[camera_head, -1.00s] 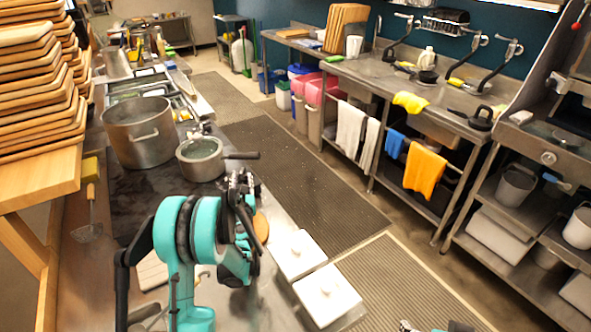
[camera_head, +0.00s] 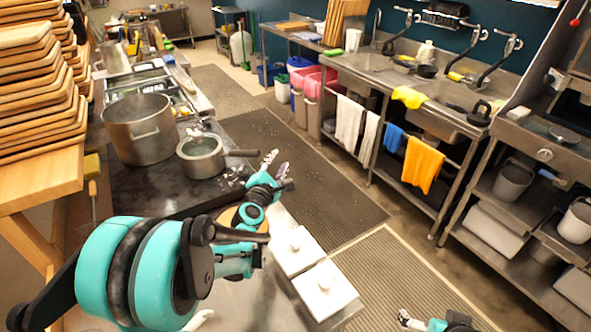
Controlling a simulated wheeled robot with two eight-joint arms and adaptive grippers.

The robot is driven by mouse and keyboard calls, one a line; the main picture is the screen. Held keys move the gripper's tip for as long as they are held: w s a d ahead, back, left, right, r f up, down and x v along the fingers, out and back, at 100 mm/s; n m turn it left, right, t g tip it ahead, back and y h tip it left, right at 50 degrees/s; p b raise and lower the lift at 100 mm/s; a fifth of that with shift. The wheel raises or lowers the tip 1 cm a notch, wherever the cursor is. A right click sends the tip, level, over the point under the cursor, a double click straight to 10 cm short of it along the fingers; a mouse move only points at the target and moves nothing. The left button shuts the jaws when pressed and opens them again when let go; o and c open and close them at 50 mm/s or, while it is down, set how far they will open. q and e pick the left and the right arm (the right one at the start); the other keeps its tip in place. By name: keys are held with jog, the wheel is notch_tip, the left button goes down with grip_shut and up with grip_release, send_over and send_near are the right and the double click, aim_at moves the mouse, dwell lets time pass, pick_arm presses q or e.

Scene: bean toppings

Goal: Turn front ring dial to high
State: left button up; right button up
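The dark cooktop (camera_head: 140,190) lies on the counter at left. A large steel pot (camera_head: 138,135) stands on its back part. A smaller pot (camera_head: 201,158) with a handle pointing right stands near its right edge. No front ring dial can be made out; the cooktop's right side is hidden or too small to read. My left gripper (camera_head: 276,163) is just past the counter's right edge, to the right of the small pot's handle and apart from it. Its fingertips look spread with nothing between them. My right gripper (camera_head: 404,318) shows at the bottom edge, over the floor mat, too small to read.
Stacked wooden trays (camera_head: 38,90) rise at far left. The dark floor mat (camera_head: 320,195) and aisle are clear. A sink counter (camera_head: 440,110) stands across.

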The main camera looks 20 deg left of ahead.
pick_arm(q)
jog(key=s+d+r+m+g+h+p, duration=0.1)
jog(key=s+d+r+m+g+h, duration=0.1)
jog(key=s+d+m, duration=0.3)
jog(key=shift+d+r+m+h, duration=0.35)
jog(key=shift+d+m, duration=0.85)
jog(key=shift+m, duration=0.5)
jog(key=shift+s, duration=0.2)
